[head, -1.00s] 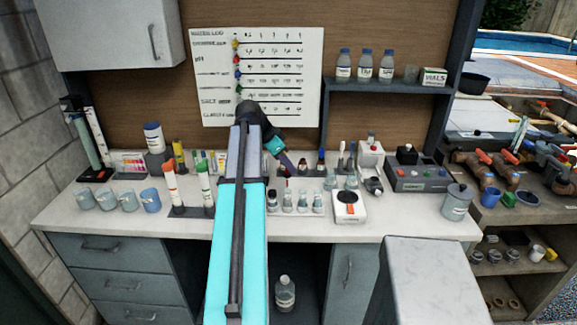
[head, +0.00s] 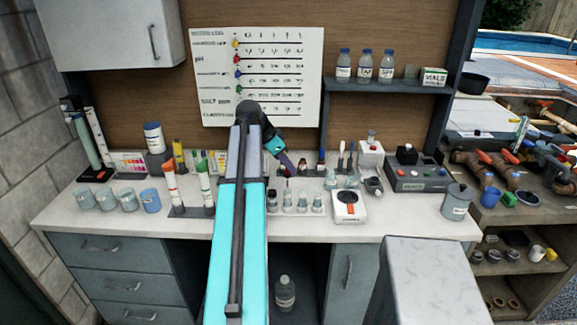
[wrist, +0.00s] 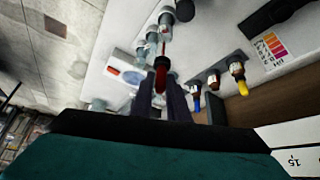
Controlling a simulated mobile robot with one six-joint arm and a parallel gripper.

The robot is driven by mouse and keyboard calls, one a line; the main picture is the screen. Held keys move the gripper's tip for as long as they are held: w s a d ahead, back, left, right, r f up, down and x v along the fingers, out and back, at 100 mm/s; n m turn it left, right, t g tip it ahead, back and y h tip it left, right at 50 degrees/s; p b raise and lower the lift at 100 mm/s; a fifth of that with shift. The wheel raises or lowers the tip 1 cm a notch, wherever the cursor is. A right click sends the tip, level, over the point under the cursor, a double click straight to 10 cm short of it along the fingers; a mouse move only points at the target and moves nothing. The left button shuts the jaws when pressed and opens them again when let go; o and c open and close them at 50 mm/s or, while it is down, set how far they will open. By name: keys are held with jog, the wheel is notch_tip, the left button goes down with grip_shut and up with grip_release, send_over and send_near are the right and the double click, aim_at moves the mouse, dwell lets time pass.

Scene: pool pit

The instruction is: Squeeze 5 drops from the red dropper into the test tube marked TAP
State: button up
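The red dropper (wrist: 160,76) sits between the two fingers of my gripper (wrist: 161,92) in the wrist view, its thin tip pointing away from the gripper toward a row of small clear vessels. In the head view my gripper (head: 284,164) hangs above the left end of that row. The row has a left vessel (head: 287,201), a middle one (head: 302,202) and a right one (head: 318,204). Their labels are too small to read, so I cannot tell which is marked TAP. No drop can be made out.
Blue-capped and yellow-capped dropper bottles (wrist: 239,78) stand close by in a rack. A white device with an orange button (head: 349,206) is right of the row. Two tall testers (head: 204,184) stand left of my arm. Cups (head: 128,199) line the left counter.

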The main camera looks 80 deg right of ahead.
jog(key=shift+r, duration=0.2)
jog(key=shift+r+p, duration=1.25)
jog(key=shift+r, duration=1.1)
